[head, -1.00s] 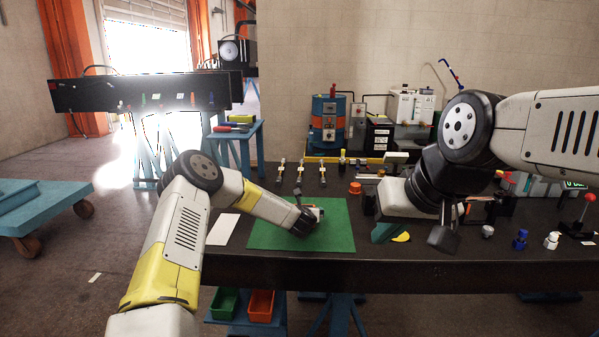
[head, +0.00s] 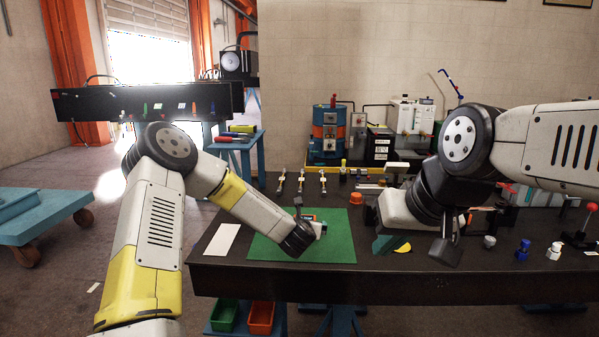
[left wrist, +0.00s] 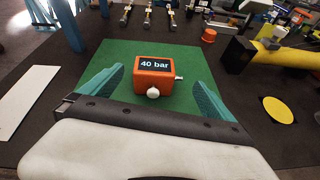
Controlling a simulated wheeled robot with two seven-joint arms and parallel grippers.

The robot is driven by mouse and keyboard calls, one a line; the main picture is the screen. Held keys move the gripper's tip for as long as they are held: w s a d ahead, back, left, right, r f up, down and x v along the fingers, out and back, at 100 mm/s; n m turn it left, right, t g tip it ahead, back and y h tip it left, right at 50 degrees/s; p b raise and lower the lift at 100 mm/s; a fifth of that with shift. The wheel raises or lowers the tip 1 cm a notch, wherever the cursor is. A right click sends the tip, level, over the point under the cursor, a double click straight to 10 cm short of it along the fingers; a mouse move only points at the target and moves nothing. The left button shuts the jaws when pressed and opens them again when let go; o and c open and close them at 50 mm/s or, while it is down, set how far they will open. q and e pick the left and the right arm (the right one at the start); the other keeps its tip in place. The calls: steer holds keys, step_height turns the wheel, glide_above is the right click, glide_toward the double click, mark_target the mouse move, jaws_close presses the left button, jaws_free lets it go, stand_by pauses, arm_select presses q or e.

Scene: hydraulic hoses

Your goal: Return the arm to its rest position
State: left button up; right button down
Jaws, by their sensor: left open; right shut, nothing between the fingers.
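An orange box (left wrist: 154,75) with a dark "40 bar" display and a white knob sits on the green mat (left wrist: 105,55). My left gripper (left wrist: 159,80) is open, its teal fingers on either side of the box in the left wrist view. In the head view the box (head: 320,227) is partly hidden by my left wrist, and the left fingers are hidden. My right gripper (head: 388,245) is shut and empty over the table near a yellow disc (head: 403,248).
The dark workbench (head: 300,282) carries a white sheet (head: 222,240), several metal fittings at the back and an orange cap (head: 355,198). Blue and white fittings stand at the right. Green and orange bins (head: 261,317) sit below. A blue cart (head: 40,215) stands at the left.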

arm_select(q)
steer(key=s+a+r+m+g+h, duration=0.3)
steer(key=s+r+m, duration=1.15)
steer(key=m, duration=0.55)
steer(key=s+a+r+m+g, duration=0.1)
steer(key=s+a+m, duration=0.3)
steer(key=s, duration=0.4)
steer(key=s+a+r+m+g+y, duration=0.1)
steer(key=s+a+r+m, duration=0.2)
steer(key=s, duration=0.6)
steer(key=s+a+r+m+g+y, duration=0.1)
steer(key=s+a+m+g, duration=0.1)
steer(key=s+a+m, duration=0.4)
steer(key=s+m, duration=0.1)
steer(key=s, duration=0.2)
steer(key=shift+r, duration=0.4)
